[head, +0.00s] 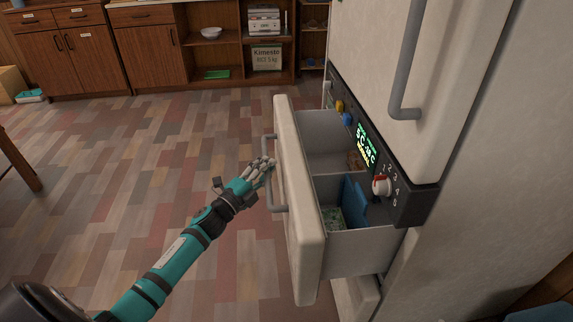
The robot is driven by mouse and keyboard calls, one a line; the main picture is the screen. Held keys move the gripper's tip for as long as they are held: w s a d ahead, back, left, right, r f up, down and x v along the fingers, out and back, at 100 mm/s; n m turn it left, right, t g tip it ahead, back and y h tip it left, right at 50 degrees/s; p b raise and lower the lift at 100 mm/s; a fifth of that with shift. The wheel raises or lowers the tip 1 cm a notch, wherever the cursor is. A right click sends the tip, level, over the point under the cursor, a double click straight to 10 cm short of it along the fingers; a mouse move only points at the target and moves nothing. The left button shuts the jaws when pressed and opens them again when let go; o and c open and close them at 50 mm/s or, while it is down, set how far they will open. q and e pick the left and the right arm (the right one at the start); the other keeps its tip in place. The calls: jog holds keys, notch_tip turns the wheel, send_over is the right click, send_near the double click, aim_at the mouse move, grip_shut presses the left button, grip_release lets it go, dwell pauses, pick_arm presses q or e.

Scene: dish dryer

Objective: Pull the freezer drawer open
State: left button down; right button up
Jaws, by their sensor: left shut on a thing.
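The freezer drawer (299,215) stands pulled out from the fridge, below the control panel. Its inside shows, with compartments, a blue item (354,200) and a greenish bag (333,218). A grey bar handle (278,206) is on its front. My left gripper (268,165) is shut on this handle near its middle. My right gripper is not in view.
The upper fridge door (440,60) with its grey handle (408,70) is above the drawer. A control panel (372,150) with a knob (382,185) sits between. Wooden cabinets (90,55) line the back. The floor (120,180) left of the drawer is clear.

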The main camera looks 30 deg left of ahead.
pick_arm(q)
jog(key=s+a, duration=1.1)
jog(key=a, duration=0.5)
jog(key=shift+s+f+p, duration=0.15)
jog(key=shift+f+p, duration=0.2)
jog(key=shift+p, duration=0.1)
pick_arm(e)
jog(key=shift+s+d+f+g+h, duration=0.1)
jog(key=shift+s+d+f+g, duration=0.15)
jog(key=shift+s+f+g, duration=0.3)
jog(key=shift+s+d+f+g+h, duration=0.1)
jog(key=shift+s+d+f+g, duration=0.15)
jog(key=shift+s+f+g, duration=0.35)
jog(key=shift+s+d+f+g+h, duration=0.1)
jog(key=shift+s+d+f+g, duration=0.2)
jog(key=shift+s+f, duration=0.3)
pick_arm(q)
jog(key=shift+a, duration=0.1)
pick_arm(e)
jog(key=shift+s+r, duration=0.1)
pick_arm(q)
jog(key=c, duration=1.3)
grip_release()
jog(key=shift+c, duration=0.2)
jog(key=shift+o, duration=0.5)
jog(key=shift+a+r, duration=0.1)
jog(key=shift+r, duration=0.05)
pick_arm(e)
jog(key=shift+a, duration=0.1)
